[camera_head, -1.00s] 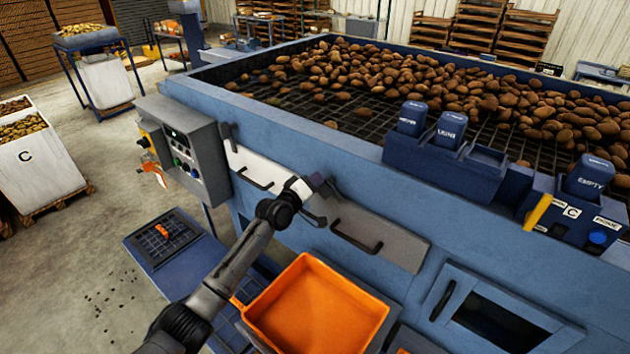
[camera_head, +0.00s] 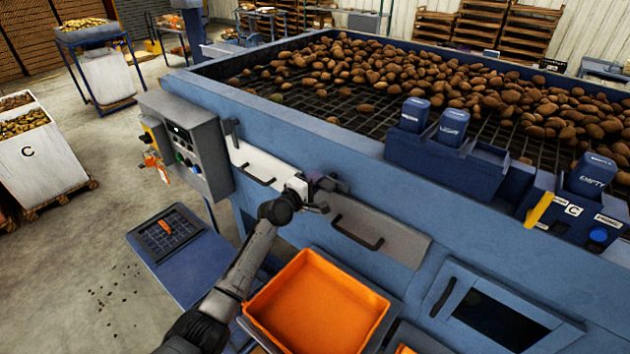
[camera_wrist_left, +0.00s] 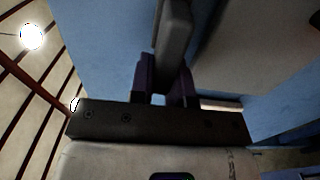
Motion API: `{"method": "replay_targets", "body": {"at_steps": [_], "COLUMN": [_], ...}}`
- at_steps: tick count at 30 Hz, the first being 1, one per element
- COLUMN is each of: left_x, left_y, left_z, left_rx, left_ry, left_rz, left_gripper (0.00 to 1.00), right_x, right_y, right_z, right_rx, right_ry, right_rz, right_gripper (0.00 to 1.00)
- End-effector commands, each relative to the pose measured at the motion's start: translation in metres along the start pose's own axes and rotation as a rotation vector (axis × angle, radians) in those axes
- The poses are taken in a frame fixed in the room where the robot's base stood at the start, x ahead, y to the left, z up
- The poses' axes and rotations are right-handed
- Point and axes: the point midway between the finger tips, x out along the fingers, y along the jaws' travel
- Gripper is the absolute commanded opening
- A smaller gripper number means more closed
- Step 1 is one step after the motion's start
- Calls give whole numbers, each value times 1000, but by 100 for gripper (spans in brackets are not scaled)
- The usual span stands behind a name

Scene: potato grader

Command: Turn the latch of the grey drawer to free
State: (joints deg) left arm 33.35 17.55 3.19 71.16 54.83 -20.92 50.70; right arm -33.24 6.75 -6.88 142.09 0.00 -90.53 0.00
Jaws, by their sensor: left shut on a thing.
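The grey drawer (camera_head: 395,236) is in the front of the blue grader, with a dark bar handle (camera_head: 357,238). Its dark latch (camera_head: 340,186) is by the drawer's upper left end, partly hidden by my gripper. My left gripper (camera_head: 322,185) reaches the latch from the front left. In the left wrist view the dark grey latch (camera_wrist_left: 174,42) sits between the purple fingers (camera_wrist_left: 165,85), which are shut on it. How far the latch is turned is hard to tell. My right gripper is not in view.
A white drawer (camera_head: 275,165) with its own upright latch (camera_head: 235,131) is to the left. A control box (camera_head: 186,145) stands beyond it. An orange tray (camera_head: 318,305) is below the grey drawer. Potatoes (camera_head: 450,90) lie on the grid above.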

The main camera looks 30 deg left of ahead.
Motion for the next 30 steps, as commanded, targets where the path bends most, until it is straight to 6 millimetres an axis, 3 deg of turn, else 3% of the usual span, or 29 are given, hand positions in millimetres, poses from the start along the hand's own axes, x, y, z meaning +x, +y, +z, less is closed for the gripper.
{"method": "replay_targets", "body": {"at_steps": [14, 15, 21, 30], "left_x": [0, 0, 0, -1], "left_y": [-1, -1, -1, 0], "left_z": [0, 0, 0, 0], "left_rx": [-15, -15, -12, -10], "left_ry": [1, 1, 1, 0], "left_rz": [-1, -1, -1, 0], "left_gripper": [0, 21, 40, 43], "right_x": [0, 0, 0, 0], "right_y": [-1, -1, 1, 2], "right_z": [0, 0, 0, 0], "right_rx": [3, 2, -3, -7], "right_ry": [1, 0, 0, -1], "right_rz": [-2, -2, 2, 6], "right_gripper": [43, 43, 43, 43]}}
